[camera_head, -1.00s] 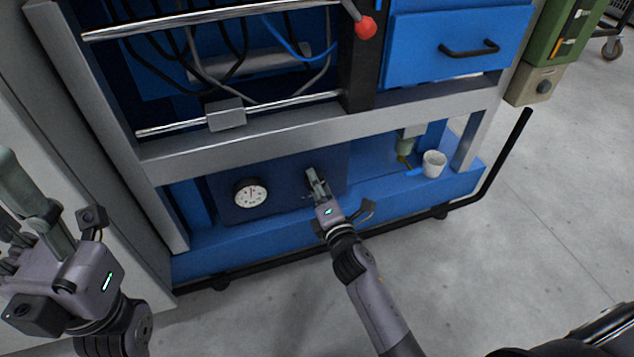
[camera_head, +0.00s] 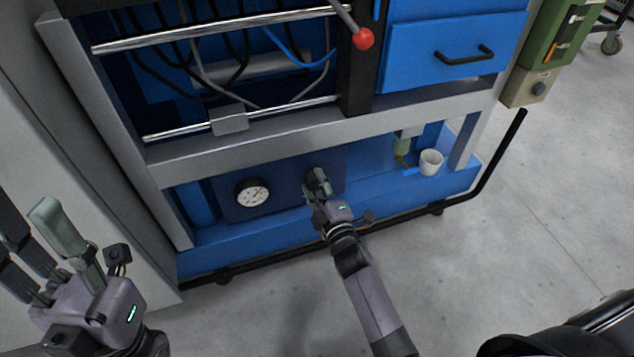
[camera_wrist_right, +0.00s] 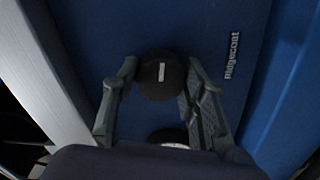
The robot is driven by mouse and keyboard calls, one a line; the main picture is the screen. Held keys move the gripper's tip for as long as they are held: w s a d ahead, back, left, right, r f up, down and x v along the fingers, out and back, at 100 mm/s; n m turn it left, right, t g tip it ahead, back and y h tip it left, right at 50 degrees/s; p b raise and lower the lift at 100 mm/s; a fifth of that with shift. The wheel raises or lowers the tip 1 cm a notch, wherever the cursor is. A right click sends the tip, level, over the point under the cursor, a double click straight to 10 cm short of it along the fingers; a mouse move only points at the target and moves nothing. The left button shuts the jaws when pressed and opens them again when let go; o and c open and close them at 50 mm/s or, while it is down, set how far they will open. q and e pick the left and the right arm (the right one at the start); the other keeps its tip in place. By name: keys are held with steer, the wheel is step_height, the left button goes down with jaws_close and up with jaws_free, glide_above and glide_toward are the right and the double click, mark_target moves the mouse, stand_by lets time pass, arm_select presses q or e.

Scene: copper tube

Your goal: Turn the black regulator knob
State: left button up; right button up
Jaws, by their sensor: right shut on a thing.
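The black regulator knob (camera_wrist_right: 161,76) is round, with a pale line on its face running nearly up and down in the right wrist view. It sits on a dark blue panel (camera_wrist_right: 110,30). My right gripper (camera_head: 317,183) is at this panel in the head view and largely hides the knob there. In the right wrist view its two fingers (camera_wrist_right: 158,84) are closed on either side of the knob. My left gripper (camera_head: 28,225) is at the lower left of the head view, fingers apart and empty, away from the panel.
A white dial gauge (camera_head: 252,194) is on the panel left of the right gripper. A grey frame beam (camera_head: 250,143) runs above. A white cup (camera_head: 430,162) stands on the blue ledge to the right. A black rail (camera_head: 270,259) runs along the front.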

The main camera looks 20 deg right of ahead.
steer(key=shift+f, duration=0.1)
stand_by(0.3)
steer(key=o, duration=1.2)
steer(key=shift+c, duration=0.2)
steer(key=s, duration=1.2)
steer(key=shift+d+r, duration=0.25)
